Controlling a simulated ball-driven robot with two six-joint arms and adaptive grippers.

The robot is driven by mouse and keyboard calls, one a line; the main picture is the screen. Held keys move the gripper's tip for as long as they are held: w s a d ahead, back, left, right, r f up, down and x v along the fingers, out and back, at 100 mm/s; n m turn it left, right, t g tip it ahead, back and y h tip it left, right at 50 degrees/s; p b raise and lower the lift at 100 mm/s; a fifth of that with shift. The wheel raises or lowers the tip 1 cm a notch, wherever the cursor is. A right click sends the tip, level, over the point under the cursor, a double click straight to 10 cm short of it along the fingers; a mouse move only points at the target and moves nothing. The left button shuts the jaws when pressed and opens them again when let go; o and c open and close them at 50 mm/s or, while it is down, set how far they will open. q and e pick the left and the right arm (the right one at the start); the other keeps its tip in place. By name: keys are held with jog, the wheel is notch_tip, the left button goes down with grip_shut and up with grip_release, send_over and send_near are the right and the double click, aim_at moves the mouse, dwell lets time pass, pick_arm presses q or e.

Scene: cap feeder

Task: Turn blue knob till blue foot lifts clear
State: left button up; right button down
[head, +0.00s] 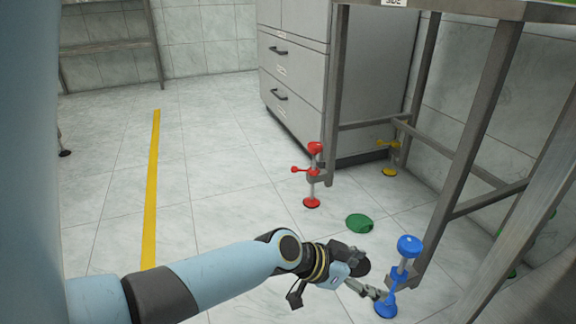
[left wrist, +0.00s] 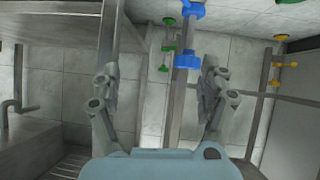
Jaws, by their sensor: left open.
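My left gripper (head: 368,290) is low, just left of the stem and close to the foot, below the knob. In the left wrist view my left gripper (left wrist: 182,92) is open and empty, with a blue part (left wrist: 187,60) framed between its fingers; I cannot tell whether this is the knob. Contact is not visible. My right gripper is out of view.
A red knob and foot (head: 314,172) stand at another table leg, a yellow one (head: 390,155) behind. A flat green disc (head: 359,223) lies on the floor. A grey drawer cabinet (head: 296,85) stands behind. Floor left of the table is clear.

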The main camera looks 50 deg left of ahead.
pick_arm(q)
jog(key=s+a+n+g+y+p, duration=0.1)
jog(key=s+g+p, duration=0.4)
jog(key=s, duration=1.3)
jog(key=shift+a+f+g+y+p, duration=0.2)
jog(key=shift+a+g+y+p, duration=0.1)
jog(key=shift+a+y+p, duration=0.3)
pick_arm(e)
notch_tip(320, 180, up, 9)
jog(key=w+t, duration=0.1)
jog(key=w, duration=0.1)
pick_arm(q)
jog(key=shift+d, duration=0.1)
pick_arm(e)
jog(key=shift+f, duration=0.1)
